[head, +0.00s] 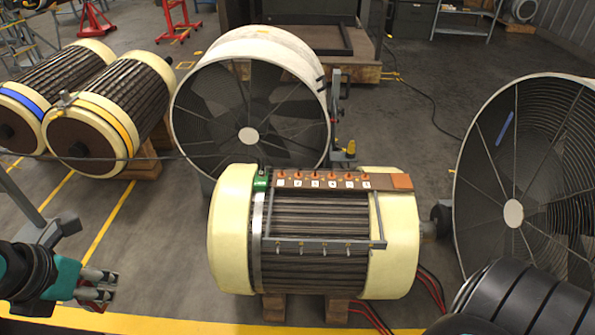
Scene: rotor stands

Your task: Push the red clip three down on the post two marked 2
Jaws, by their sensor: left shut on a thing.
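My left gripper (98,290) is at the lower left, in the air well apart from the large cream-ended rotor (234,230). It is shut on a small dark reddish piece (96,307), mostly hidden by the fingers; I cannot tell whether it is the red clip three. On top of the rotor lies a brown strip (389,182) with a row of small orange-red pieces on posts and white number labels. The labels are too small to read surely, so I cannot single out post two. My right gripper is not in view.
A grey bar frame (320,242) with several short pegs crosses the rotor's front. A green clamp (262,179) sits at the strip's left end. A large round fan (248,110) stands behind; another (525,170) stands at right. Floor between gripper and rotor is clear.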

